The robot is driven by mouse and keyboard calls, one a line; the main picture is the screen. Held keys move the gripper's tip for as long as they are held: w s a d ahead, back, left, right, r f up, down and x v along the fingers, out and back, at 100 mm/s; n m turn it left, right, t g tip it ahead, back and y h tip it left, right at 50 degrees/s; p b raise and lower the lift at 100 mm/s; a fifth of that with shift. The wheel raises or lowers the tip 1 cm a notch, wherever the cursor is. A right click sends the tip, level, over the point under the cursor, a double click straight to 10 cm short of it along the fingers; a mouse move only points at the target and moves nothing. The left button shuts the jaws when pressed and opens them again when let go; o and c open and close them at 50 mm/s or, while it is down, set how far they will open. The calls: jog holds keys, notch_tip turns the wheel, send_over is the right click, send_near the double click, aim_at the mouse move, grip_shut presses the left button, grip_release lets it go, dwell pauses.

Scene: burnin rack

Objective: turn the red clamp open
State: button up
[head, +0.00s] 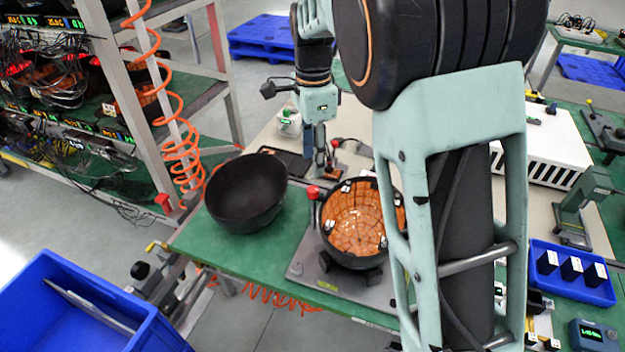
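A fixture plate (322,277) on the green bench carries a round black shell (350,260) with an orange tiled inside. A red clamp handle (313,192) stands at the left rear rim of this shell. Another small red part (335,143) shows behind it, close to my gripper; I cannot tell whether it is also a clamp. My gripper (320,168) points down behind the shell, up and to the right of the red handle and apart from it in the picture. Its fingertips are small and partly merge with the clutter behind, so its opening is unclear. My arm hides the shell's right side.
An empty black bowl (246,192) sits left of the fixture. A blue bin (75,305) is at the lower left, near a rack with a coiled orange hose (182,150). A blue tray (572,272) with black blocks lies at the right.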

aim_at(313, 188)
notch_tip(313, 188, down, 9)
jog(key=shift+r, duration=0.1)
dwell(0.3)
grip_shut()
